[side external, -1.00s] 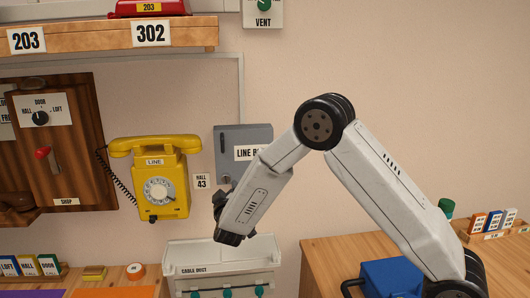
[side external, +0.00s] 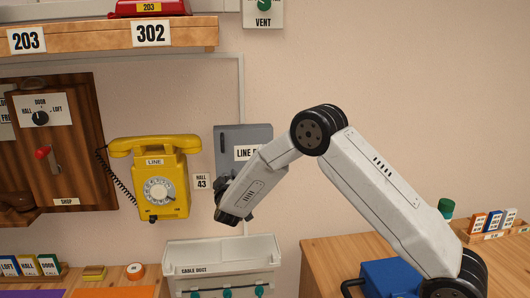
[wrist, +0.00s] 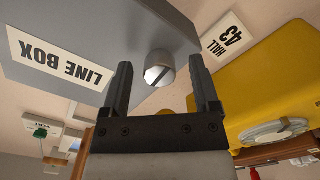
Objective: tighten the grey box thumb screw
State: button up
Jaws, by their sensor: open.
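The grey box (side external: 233,136), labelled LINE BOX, is on the wall right of the yellow phone. My gripper (wrist: 160,85) is open, one finger on each side of the thumb screw in that view.
The yellow phone (side external: 158,170) hangs close on the left, with a HALL 43 tag (side external: 202,181) between it and the box. A cable duct (side external: 222,256) with teal knobs is below. A wooden shelf (side external: 120,40) is above left. The wall to the right is bare.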

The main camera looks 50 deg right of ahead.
jog(key=shift+w, duration=0.1)
grip_shut()
